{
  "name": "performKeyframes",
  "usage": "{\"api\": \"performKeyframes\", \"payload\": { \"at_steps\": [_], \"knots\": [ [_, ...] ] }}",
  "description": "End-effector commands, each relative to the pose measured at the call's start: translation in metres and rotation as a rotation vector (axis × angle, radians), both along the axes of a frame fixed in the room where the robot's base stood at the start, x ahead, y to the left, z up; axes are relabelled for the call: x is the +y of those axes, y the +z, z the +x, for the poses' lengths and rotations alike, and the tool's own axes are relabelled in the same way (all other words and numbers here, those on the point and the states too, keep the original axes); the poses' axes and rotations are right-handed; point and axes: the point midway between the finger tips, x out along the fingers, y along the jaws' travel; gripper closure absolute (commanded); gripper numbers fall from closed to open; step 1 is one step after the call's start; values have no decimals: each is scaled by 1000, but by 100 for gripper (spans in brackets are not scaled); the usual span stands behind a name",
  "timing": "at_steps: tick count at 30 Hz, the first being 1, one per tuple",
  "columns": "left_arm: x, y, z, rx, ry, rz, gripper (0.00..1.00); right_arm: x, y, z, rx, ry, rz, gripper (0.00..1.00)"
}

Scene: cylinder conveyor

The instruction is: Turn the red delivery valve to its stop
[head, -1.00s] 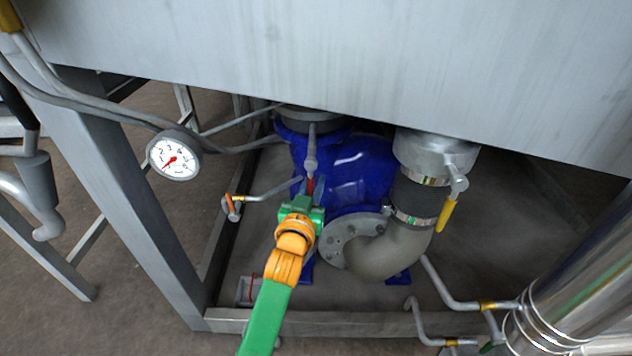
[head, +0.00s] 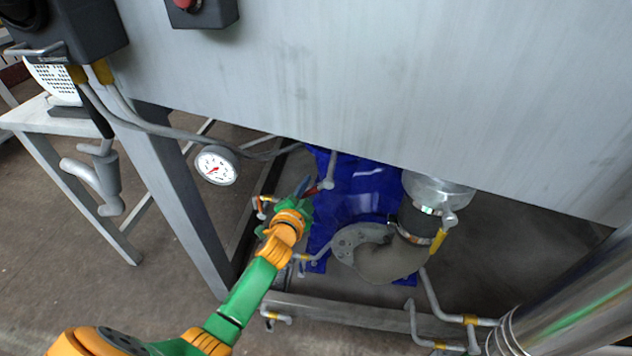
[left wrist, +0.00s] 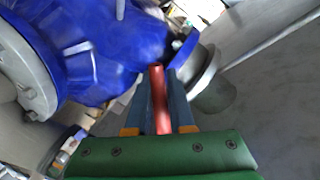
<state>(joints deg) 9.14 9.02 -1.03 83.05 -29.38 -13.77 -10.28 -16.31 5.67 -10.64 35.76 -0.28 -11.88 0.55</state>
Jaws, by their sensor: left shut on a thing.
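The red valve handle (head: 313,190) sits beside the blue pump (head: 362,188), under the metal tank. It points left and slightly down from its grey stem (head: 327,184). My left gripper (head: 304,186) is shut on the handle, coming from the lower left. In the left wrist view the red handle (left wrist: 159,97) lies lengthwise between the two blue fingers (left wrist: 160,105), with the blue pump body (left wrist: 95,40) behind at upper left. The gripper hides part of the handle in the head view. My right gripper is not in view.
The tank's front panel (head: 380,80) overhangs the pump. A pressure gauge (head: 216,165) hangs left of it, near a frame leg (head: 185,200). A yellow-handled valve (head: 438,240) and a bent pipe (head: 395,262) are to the right. A small orange-handled valve (head: 261,207) is close to my left gripper.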

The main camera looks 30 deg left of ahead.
Motion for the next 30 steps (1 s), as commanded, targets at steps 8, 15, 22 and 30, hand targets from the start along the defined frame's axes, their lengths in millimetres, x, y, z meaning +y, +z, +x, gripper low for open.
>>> {"api": "performKeyframes", "payload": {
  "at_steps": [8,15,22,30],
  "knots": [
    [12,21,-3,69,1,248,100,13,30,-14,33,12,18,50],
    [17,34,-4,124,1,442,100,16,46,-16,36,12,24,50],
    [20,43,-5,161,1,579,100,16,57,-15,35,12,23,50],
    [21,49,-5,187,1,667,100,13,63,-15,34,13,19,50]
  ]
}}
